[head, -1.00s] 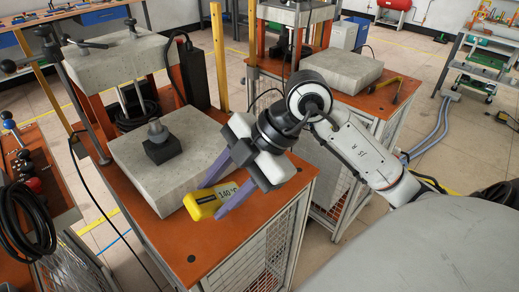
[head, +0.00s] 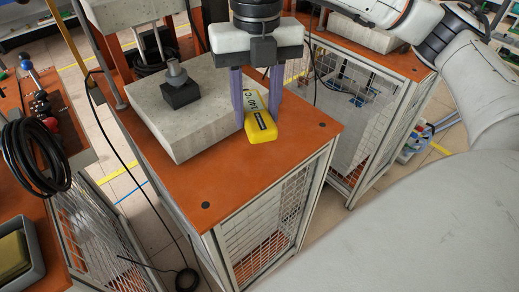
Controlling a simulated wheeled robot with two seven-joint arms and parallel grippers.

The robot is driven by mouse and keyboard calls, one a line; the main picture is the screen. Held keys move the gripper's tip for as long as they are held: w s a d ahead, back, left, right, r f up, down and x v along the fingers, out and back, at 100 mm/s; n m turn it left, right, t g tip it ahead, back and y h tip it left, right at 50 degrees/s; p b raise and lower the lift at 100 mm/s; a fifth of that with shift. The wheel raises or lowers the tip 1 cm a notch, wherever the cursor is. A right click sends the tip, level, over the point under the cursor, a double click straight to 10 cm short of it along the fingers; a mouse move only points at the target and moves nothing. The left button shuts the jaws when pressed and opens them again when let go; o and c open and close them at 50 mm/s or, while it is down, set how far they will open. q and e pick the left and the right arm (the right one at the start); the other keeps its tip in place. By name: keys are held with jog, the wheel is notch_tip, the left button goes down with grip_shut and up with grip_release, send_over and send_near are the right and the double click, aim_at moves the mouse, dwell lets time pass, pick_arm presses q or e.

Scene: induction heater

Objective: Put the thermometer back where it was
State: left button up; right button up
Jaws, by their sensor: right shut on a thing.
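The thermometer (head: 261,128) is a yellow handheld device with a pale display. It sits between the two purple fingers of my right gripper (head: 257,108), which points down and is shut on it. The thermometer is at or just above the orange tabletop (head: 290,135), right of the concrete slab; I cannot tell whether it touches the top. Its upper end is partly hidden between the fingers. My left gripper is not in view.
The concrete slab (head: 170,128) carries a dark block (head: 180,95) with a grey metal fitting. The orange top is bare in front of the slab. A second caged bench (head: 375,110) stands behind right. A black cable coil (head: 35,160) is at left.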

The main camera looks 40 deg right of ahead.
aim_at(262, 155)
jog(key=shift+d+r, duration=0.2)
jog(key=shift+d, duration=0.4)
notch_tip(262, 155, down, 10)
jog(key=shift+r, duration=0.1)
jog(key=shift+f+b, duration=0.2)
jog(key=shift+b, duration=0.15)
jog(key=o, duration=1.1)
jog(key=shift+r, duration=0.1)
